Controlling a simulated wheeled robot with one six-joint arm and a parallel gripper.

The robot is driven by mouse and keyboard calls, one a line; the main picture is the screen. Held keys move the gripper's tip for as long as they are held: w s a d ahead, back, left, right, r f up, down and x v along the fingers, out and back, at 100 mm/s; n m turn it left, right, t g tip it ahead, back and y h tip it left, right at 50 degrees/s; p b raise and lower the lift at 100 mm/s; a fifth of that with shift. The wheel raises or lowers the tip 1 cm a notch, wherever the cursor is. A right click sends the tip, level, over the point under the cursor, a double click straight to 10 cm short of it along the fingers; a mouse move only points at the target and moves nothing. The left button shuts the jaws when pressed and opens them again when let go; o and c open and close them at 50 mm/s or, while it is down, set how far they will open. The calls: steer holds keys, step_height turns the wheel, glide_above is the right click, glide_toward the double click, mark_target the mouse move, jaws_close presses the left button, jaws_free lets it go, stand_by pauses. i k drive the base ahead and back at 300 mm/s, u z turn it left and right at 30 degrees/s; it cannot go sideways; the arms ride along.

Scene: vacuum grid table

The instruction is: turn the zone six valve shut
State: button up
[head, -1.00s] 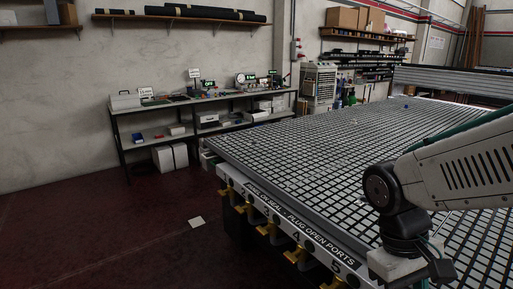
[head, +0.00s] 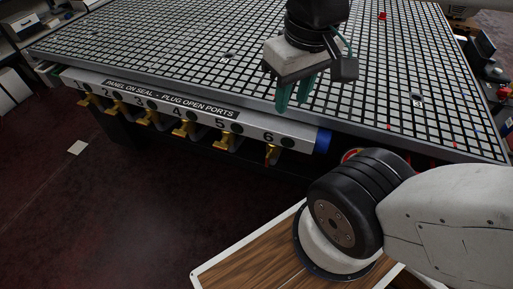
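Other brass valves (head: 182,130) line the panel to the left. The gridded table (head: 180,50) fills the back, with a small red piece (head: 382,16) on it. A blue part (head: 323,142) caps the panel's right end.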

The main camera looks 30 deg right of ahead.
mark_target(268, 156)
steer(key=k, duration=0.5)
steer(key=z, duration=2.55)
steer(key=k, duration=0.5)
steer(key=u, duration=1.4)
